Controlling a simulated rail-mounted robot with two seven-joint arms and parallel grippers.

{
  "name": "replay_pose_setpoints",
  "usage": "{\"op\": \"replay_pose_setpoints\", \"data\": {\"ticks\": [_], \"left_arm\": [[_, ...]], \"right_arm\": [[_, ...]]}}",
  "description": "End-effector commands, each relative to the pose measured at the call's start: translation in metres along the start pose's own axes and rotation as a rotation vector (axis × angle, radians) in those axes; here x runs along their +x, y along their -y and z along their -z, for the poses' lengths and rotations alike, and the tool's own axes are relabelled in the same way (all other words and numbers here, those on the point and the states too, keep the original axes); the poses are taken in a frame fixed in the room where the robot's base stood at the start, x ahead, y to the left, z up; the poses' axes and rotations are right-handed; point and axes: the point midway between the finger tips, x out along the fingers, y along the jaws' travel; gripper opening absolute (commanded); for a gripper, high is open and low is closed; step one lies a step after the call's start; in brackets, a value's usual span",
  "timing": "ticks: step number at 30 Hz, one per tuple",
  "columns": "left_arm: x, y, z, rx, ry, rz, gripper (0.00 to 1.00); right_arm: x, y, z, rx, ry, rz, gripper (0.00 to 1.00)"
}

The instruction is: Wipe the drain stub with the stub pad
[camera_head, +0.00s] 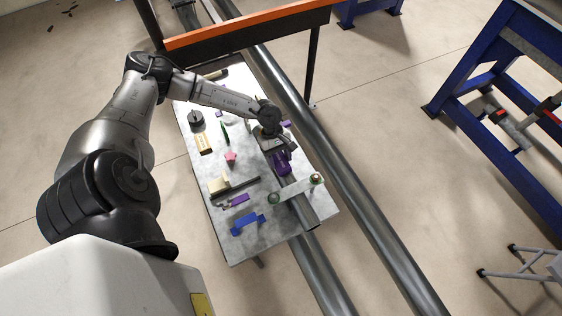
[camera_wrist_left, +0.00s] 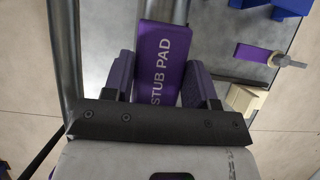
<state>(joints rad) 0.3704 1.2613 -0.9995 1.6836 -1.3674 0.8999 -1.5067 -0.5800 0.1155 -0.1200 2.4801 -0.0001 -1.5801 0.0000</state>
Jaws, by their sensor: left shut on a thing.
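My left gripper (camera_head: 279,151) is over the right side of the grey work table and shut on the purple stub pad (camera_head: 281,164). In the left wrist view the pad (camera_wrist_left: 162,62), lettered STUB PAD, sits between the two fingers of the gripper (camera_wrist_left: 158,82). A dark grey pipe-like length (camera_head: 303,208) lies on the table just below the pad in the head view; I cannot tell whether this is the drain stub, nor whether the pad touches it. My right gripper is out of view.
The table (camera_head: 240,250) also holds a blue bracket (camera_head: 247,223), a dark bar (camera_head: 236,188), a pink piece (camera_head: 231,157) and a light strip with round ends (camera_head: 297,188). Long floor pipes (camera_head: 360,200) run alongside. An orange-topped rail (camera_head: 245,27) crosses behind.

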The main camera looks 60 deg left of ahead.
Motion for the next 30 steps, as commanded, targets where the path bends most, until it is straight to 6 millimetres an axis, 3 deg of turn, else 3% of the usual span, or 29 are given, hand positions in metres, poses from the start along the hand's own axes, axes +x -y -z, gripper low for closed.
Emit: {"op": "replay_pose_setpoints", "data": {"ticks": [5,18,30], "left_arm": [[-0.002,-0.001,0.002,0.001,0.001,-0.001,0.16],[0.011,-0.002,-0.017,0.002,0.002,-0.001,0.16],[0.011,-0.002,-0.018,0.001,0.001,-0.001,0.16]], "right_arm": [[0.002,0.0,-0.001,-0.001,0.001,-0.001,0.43],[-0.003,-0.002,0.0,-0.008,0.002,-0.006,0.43],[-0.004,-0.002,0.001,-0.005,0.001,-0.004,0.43]]}}
